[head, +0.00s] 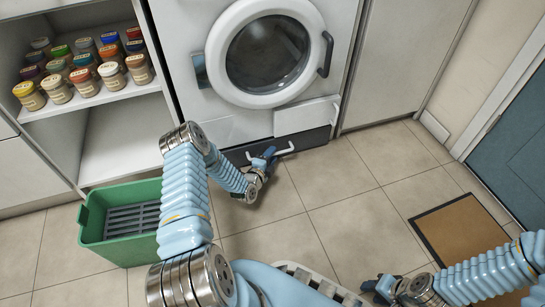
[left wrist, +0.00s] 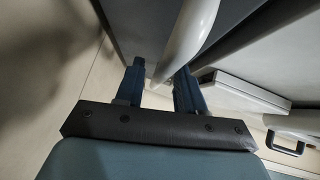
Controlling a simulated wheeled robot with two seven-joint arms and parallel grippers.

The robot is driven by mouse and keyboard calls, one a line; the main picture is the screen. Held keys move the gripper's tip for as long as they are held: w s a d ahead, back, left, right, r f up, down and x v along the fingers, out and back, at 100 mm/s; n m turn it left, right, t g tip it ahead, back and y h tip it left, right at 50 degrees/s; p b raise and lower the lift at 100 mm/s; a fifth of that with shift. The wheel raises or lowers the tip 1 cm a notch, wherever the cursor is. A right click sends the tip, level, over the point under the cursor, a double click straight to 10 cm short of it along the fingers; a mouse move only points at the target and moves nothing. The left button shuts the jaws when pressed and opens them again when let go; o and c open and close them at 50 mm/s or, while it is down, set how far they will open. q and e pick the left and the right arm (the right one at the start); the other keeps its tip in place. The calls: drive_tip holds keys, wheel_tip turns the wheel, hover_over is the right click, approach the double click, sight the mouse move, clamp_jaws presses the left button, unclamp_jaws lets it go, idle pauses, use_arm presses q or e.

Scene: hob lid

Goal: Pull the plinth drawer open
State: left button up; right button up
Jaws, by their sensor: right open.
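The plinth drawer (head: 312,138) is the dark low panel under the white washing machine in the head view. It looks shut. Its white bar handle (head: 286,150) stands out in front, partly hidden by my left gripper (head: 266,161). In the left wrist view the white handle (left wrist: 186,40) runs down between the two fingers of my left gripper (left wrist: 160,88). The fingers are apart, with a gap visible beside the bar; I cannot tell whether either touches it. My right gripper (head: 380,289) is low at the bottom of the head view, open and away from the drawer.
The washing machine (head: 214,130) has a round door and a dark door handle (head: 326,55). A green crate (head: 90,222) stands on the floor at left, below shelves with spice jars (head: 85,70). A brown mat (head: 458,232) lies at right. The tiles before the drawer are mostly clear.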

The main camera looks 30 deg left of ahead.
use_arm(q)
drive_tip(key=shift+w+f, duration=0.1)
drive_tip(key=shift+w, duration=0.55)
clamp_jaws()
